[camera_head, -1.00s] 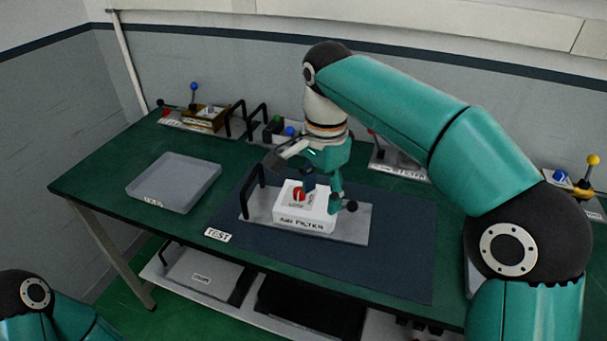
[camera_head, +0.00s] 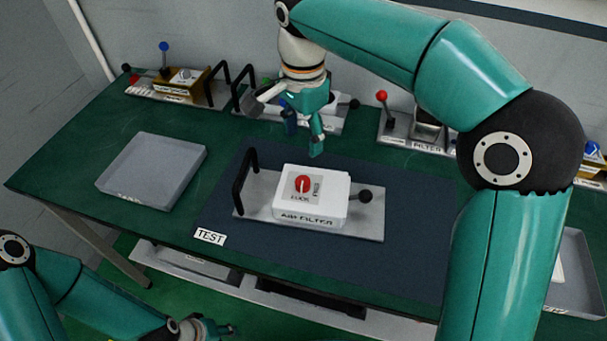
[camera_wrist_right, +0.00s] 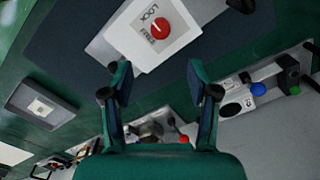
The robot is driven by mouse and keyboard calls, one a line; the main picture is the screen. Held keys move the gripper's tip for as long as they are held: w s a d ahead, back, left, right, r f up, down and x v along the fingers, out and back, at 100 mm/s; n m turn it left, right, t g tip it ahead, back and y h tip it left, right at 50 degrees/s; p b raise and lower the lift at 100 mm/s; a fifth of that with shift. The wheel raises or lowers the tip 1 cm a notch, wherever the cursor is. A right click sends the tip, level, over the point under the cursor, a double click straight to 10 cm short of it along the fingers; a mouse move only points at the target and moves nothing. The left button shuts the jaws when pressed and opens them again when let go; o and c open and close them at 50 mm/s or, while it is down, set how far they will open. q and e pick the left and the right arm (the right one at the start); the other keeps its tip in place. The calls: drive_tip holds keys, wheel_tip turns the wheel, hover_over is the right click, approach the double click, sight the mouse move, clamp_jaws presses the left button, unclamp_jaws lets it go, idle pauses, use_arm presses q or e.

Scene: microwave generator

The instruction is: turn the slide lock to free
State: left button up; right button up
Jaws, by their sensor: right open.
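The white air filter box (camera_head: 333,201) sits on a grey plate (camera_head: 256,207) on the dark mat. On its top is a round red knob (camera_head: 303,184) with a pale mark running roughly up and down. LOCK is printed below it and FREE to its right. The knob also shows in the right wrist view (camera_wrist_right: 161,28). My right gripper (camera_head: 303,134) is open and empty, above and behind the box, apart from it. Its two fingers are spread in the wrist view (camera_wrist_right: 158,78). My left gripper (camera_head: 208,328) is low at the left front, too small to read.
The plate carries a black handle (camera_head: 242,182) at left and a black ball knob (camera_head: 365,196) at right. An empty grey tray (camera_head: 150,172) lies left of the mat. Modules with levers stand along the back, including one with a red ball (camera_head: 381,96). The mat's front is clear.

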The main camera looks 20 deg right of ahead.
sight(303, 181)
wheel_tip(303, 181, down, 13)
drive_tip(key=shift+f, duration=0.1)
drive_tip(key=shift+c, duration=0.4)
drive_tip(key=c, duration=1.1)
drive_tip(key=shift+d, duration=0.15)
clamp_jaws()
